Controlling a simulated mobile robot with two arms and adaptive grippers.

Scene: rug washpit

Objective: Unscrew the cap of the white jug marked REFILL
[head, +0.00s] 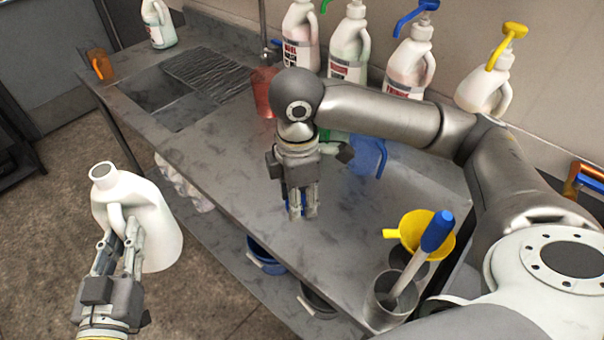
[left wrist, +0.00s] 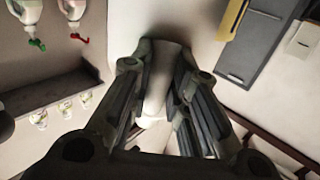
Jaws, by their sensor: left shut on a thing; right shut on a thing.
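A white jug (head: 150,225) is held off the left side of the bench, slightly tilted. No REFILL marking shows on its visible side. Its neck (head: 103,172) is bare, with a dark round opening and no cap on it. My left gripper (head: 120,240) is shut on the jug's handle; in the left wrist view the white handle (left wrist: 157,95) lies between the fingers. My right gripper (head: 302,208) points down over the bench, well right of the jug. It is shut on a small blue thing (head: 295,212) that looks like a cap, mostly hidden by the fingers.
Several pump bottles (head: 408,65) line the wall. A sink (head: 160,98), red container (head: 264,92) and blue jug (head: 367,156) are on the bench. A yellow funnel (head: 440,238) and steel cup (head: 378,308) with a blue-handled tool stand front right. The bench's middle left is clear.

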